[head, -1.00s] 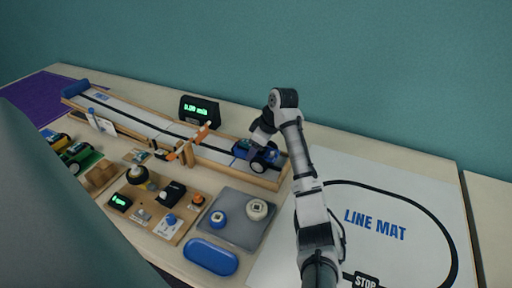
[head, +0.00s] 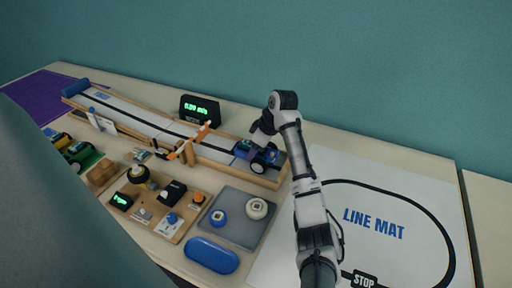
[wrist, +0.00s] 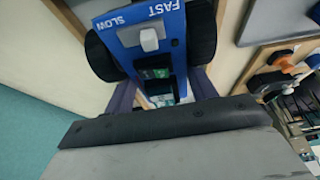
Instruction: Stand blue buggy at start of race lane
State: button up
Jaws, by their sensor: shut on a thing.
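The blue buggy (head: 262,158) sits at the near right end of the race lane (head: 215,152), upright with its wheels at the lane surface. In the wrist view the blue buggy (wrist: 140,35) shows a blue top marked FAST and SLOW, a white switch and two black wheels. My gripper (head: 258,143) reaches down over the buggy from above. Its purple-grey fingers (wrist: 160,98) lie on either side of the buggy's body and are shut on it. Whether the wheels fully touch the lane is too small to tell.
An orange-striped gate (head: 190,143) crosses the lane farther along. A black display (head: 200,109) stands behind the lane. A grey tray (head: 238,230) with wheels and a blue case (head: 211,256) lie in front. The line mat (head: 385,225) is at right.

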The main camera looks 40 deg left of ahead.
dwell(0.4)
jog(key=o, duration=0.9)
jog(key=v, duration=1.3)
jog(key=shift+w+d+r, duration=0.1)
jog(key=shift+d+r, duration=0.1)
jog(key=shift+r, duration=0.15)
